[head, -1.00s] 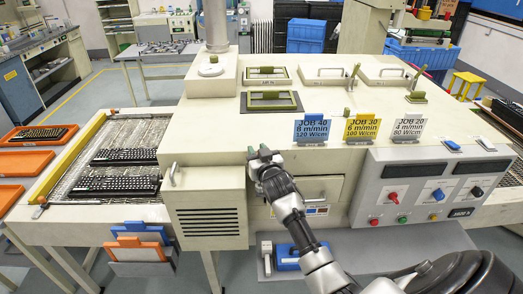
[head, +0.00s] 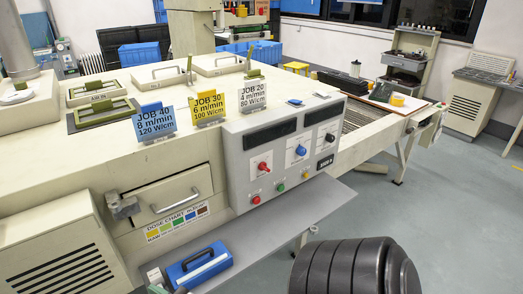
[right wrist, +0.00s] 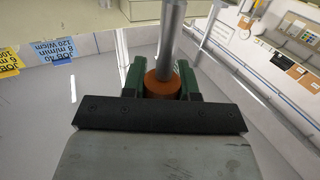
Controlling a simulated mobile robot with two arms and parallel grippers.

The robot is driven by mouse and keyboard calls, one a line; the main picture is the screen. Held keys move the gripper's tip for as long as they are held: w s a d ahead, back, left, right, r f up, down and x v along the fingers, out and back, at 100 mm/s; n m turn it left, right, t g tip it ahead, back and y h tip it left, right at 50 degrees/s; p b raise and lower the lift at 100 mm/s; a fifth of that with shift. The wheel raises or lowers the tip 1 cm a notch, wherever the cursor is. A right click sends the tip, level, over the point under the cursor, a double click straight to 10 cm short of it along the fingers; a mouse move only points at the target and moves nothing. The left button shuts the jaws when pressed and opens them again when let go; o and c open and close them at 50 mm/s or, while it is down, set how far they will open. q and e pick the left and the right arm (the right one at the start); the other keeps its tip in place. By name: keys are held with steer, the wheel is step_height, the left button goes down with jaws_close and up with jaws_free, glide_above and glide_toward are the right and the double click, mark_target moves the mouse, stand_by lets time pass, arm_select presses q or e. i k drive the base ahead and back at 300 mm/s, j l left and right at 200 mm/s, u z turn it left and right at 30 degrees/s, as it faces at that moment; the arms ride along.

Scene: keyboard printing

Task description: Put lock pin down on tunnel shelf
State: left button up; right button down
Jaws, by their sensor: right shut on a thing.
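The lock pin, a metal rod (right wrist: 171,38) with an orange-brown collar (right wrist: 160,86), is in my right gripper (right wrist: 160,78). The green fingers are shut on the collar from both sides. The rod points away from the palm; its far end runs out of the top of the right wrist view. The grey shelf (head: 296,215) runs along the front of the tunnel machine (head: 60,150) in the head view. The pin is apart from the shelf as far as I can see.
A blue case (head: 198,267) lies on the shelf's left part; its right part is bare. Above are a drawer (head: 165,192) with a grey latch block (head: 122,206) and a control panel (head: 285,150). Job cards (head: 210,105) stand on the machine top. Open floor lies right.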

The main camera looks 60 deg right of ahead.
mark_target(299, 224)
steer(key=l+z, duration=0.55)
steer(key=z, duration=0.15)
steer(key=l+z, duration=0.35)
